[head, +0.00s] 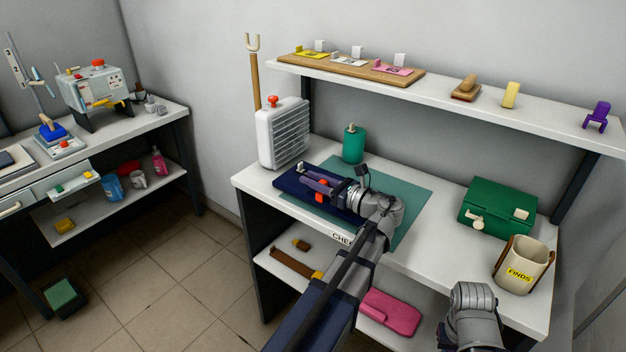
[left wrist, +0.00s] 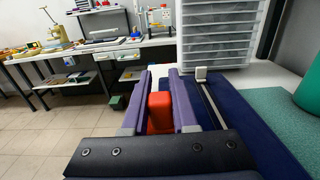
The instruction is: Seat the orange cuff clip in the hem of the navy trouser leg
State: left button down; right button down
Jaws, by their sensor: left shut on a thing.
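The navy trouser leg (head: 291,183) lies flat on the white bench, partly over a green mat. In the left wrist view the navy cloth (left wrist: 240,125) spreads to the right of my fingers. My left gripper (head: 312,184) is over the cloth, its purple fingers pointing to the left in the head view. It is shut on the orange cuff clip (head: 320,197), which shows as a red-orange block between the fingers in the left wrist view (left wrist: 160,112). I cannot tell whether the clip touches the hem. My right gripper is not in view; only part of my right arm shows.
A white drawer cabinet (head: 281,132) stands just beyond the cloth, with a teal bottle (head: 353,143) beside it. The green mat (head: 413,192) is bare to the right. A green box (head: 495,212) and a FINDS cup (head: 522,265) stand at the right. A shelf (head: 450,100) overhangs the back.

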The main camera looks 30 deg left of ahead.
pick_arm(q)
jog(key=shift+f, duration=0.3)
grip_release()
dwell(0.7)
jog(key=shift+d+r, duration=0.1)
jog(key=shift+d, duration=0.1)
dwell(0.3)
jog(key=shift+s+d+r+p, duration=0.1)
jog(key=shift+d+r+p, duration=0.2)
jog(key=shift+d, duration=0.45)
jog(key=shift+s+d+r+p, duration=0.1)
jog(key=shift+d+r+p, duration=0.2)
jog(key=shift+d, duration=0.5)
jog(key=shift+d+r+p, duration=0.2)
jog(key=shift+d+r, duration=0.1)
jog(key=shift+d, duration=0.45)
jog(key=d, duration=0.8)
jog(key=shift+s, duration=0.3)
